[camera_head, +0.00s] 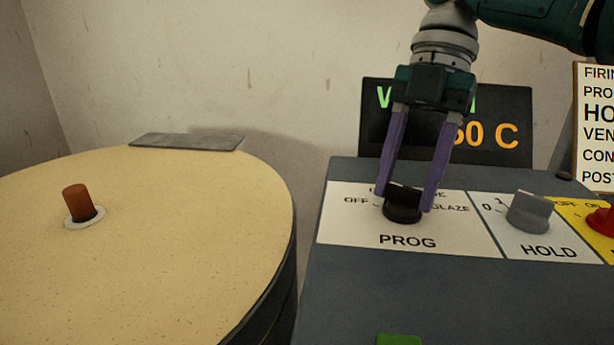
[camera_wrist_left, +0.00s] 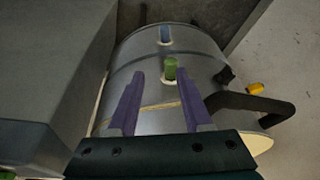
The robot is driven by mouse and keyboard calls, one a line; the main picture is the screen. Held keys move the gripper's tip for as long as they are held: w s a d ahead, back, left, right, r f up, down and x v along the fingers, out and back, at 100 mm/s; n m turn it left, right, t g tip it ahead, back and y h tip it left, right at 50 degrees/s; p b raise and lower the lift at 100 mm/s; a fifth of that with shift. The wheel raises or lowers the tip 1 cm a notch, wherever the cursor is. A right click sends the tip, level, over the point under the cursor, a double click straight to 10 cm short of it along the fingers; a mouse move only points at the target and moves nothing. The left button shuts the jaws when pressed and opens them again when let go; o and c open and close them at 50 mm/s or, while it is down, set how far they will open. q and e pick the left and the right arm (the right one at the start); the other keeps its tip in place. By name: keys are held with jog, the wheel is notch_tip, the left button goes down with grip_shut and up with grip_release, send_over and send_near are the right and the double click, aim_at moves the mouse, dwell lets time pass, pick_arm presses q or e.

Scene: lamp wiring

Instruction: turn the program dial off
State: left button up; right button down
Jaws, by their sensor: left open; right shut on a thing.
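The black program dial (camera_head: 403,205) sits on the white PROG panel of the grey control box, with OFF printed to its left and GLAZE to its right. My right gripper (camera_head: 406,197) comes down from above with its two purple fingers on either side of the dial, shut on its raised grip. Part of the lettering above the dial is hidden by the fingers. My left gripper (camera_wrist_left: 168,112) shows in the left wrist view with its fingers apart and nothing between them. It is not in the head view.
A grey HOLD dial (camera_head: 530,211) and a red knob (camera_head: 602,221) are right of the program dial. A display (camera_head: 493,102) stands behind, partly hidden by my right gripper. A round kiln lid (camera_head: 190,240) with a brown plug (camera_head: 77,203) is at left. The left wrist view shows a metal drum (camera_wrist_left: 190,75) with a black handle (camera_wrist_left: 250,103).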

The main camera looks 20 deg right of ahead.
jog(key=shift+n+b, duration=0.35)
jog(key=shift+n, duration=0.25)
jog(key=shift+g, duration=0.3)
jog(key=shift+c, duration=1.5)
grip_release()
